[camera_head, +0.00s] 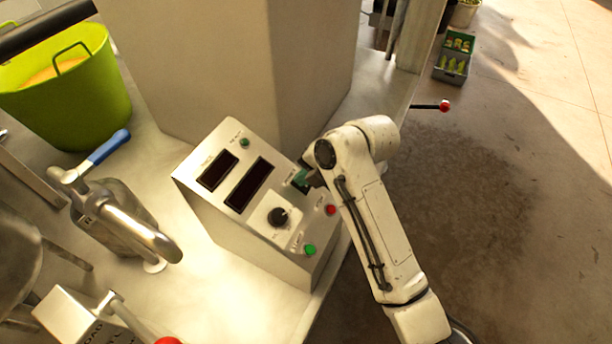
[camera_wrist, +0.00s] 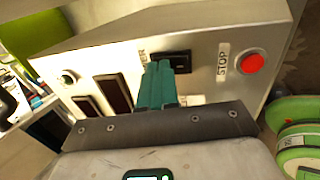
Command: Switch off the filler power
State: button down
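The filler's control box (camera_head: 215,205) has a sloped metal panel with two dark displays. The black power rocker switch (camera_wrist: 181,60) is set in the panel in the wrist view, with a partly covered label beside it. My gripper (camera_head: 302,178) is at the panel's upper right edge in the head view, over the switch area. In the wrist view my green fingertips (camera_wrist: 158,72) are together, with nothing seen between them. They overlap the near part of the switch; I cannot tell whether they touch it. The head view hides most of the switch behind my gripper.
A red STOP button (camera_wrist: 252,63) sits beside the switch. The panel also has a black knob (camera_head: 278,216), a green button (camera_head: 310,250) and a small green lamp (camera_head: 244,142). A green bucket (camera_head: 70,105) and a blue-handled valve (camera_head: 108,148) stand left.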

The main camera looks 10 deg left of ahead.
jog(key=shift+d+f, duration=0.15)
jog(key=shift+f, duration=0.05)
jog(key=shift+s+d+f, duration=0.2)
jog(key=shift+s+d, duration=0.05)
jog(key=shift+d, duration=0.35)
jog(key=shift+r, duration=0.2)
